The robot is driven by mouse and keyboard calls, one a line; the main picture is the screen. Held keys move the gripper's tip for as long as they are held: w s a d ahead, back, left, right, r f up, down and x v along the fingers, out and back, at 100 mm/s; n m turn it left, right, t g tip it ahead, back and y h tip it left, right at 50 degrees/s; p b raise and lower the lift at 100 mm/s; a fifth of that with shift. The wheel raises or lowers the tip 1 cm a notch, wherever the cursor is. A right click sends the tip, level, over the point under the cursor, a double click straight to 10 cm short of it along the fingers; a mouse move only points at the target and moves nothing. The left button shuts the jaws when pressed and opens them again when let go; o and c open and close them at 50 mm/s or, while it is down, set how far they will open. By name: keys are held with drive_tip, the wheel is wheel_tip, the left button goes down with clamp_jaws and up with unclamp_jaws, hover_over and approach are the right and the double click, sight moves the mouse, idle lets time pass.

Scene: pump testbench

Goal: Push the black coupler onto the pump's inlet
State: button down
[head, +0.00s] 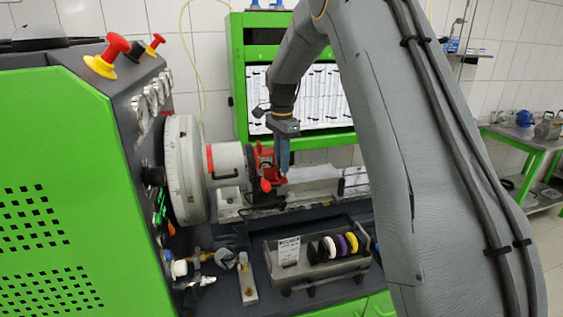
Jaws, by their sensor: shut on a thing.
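My gripper (284,178) points down at the middle of the bench, beside the drum's front end. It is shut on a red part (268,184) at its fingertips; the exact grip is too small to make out. This red part sits at the right end of the white cylinder, and I cannot tell whether it is the pump. A black disc (312,253), perhaps the black coupler, stands in the grey tray (288,275), apart from my gripper. I cannot make out the pump's inlet.
White, purple and yellow discs (351,243) stand beside the black one. The green machine (60,190) with its large grey drum (186,170) fills the left. Brass fittings (205,258) lie in front of the drum. A green cabinet (238,90) stands behind. My arm covers the right.

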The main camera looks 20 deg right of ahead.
drive_tip(key=c, duration=1.5)
unclamp_jaws()
drive_tip(key=shift+c, duration=0.2)
drive_tip(key=shift+o, duration=1.2)
drive_tip(key=shift+c, duration=0.2)
drive_tip(key=shift+r, duration=0.1)
drive_tip(key=shift+o, duration=0.6)
drive_tip(key=shift+w+r+p, duration=0.1)
drive_tip(key=shift+r+p, duration=0.3)
drive_tip(key=shift+r, duration=0.25)
drive_tip(key=shift+r+p, duration=1.05)
drive_tip(key=shift+r, duration=1.95)
